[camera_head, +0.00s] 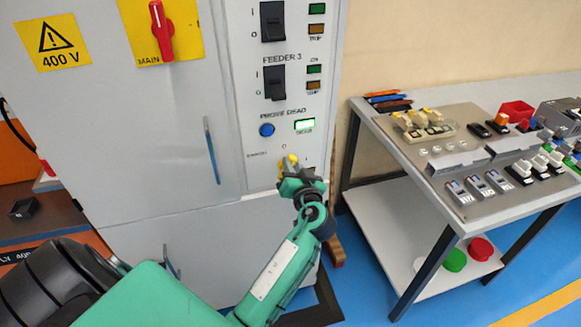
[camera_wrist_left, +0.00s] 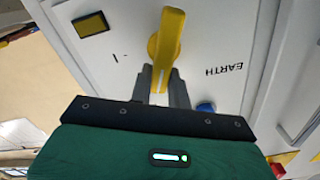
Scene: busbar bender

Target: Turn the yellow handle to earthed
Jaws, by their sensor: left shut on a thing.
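The yellow handle (camera_head: 289,162) is low on the grey cabinet's control strip, below the green-lit display. In the left wrist view the yellow handle (camera_wrist_left: 171,38) runs nearly straight up and down, leaning slightly, on a round yellow hub. The word EARTH (camera_wrist_left: 225,69) is printed to its right and a short line mark to its left. My left gripper (camera_head: 294,180) is at the handle. In the wrist view its two fingers (camera_wrist_left: 161,88) are shut on the handle's near end. My right gripper is not in view.
Above the handle are a blue button (camera_head: 266,130), a lit display (camera_head: 305,125) and black feeder switches (camera_head: 275,83). A red main switch (camera_head: 162,31) is on the cabinet door (camera_head: 150,120). A bench (camera_head: 400,150) with parts stands to the right.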

